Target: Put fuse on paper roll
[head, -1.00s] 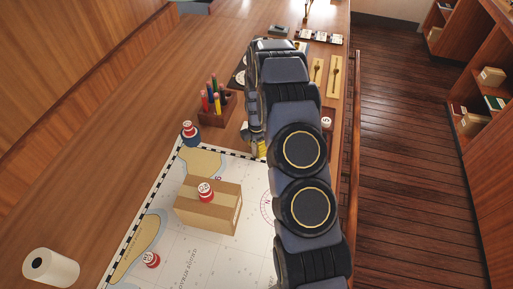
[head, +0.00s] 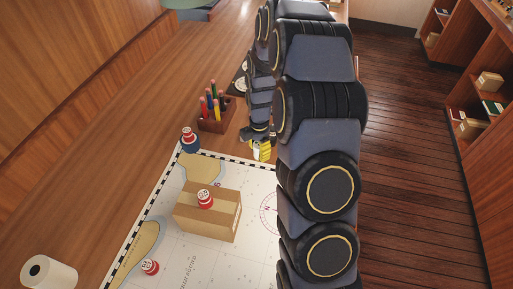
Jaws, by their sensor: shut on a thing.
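The white paper roll (head: 48,272) lies on the wooden desk at the lower left, its dark core hole showing. My gripper (head: 261,150) is shut just above the far edge of the chart, far to the right of the roll and apart from it. Yellow shows at its tips; the held thing, taken to be the fuse, is too small and covered to make out clearly. Similar small red-and-white pieces stand on the cardboard box (head: 222,219), on the chart (head: 149,267) and on a blue base (head: 189,138).
The chart (head: 192,246) covers the middle of the desk. The box stands on it between my gripper and the roll. A wooden pencil holder (head: 216,122) stands behind the chart. Bare desk lies left of the chart. Shelves stand at the right.

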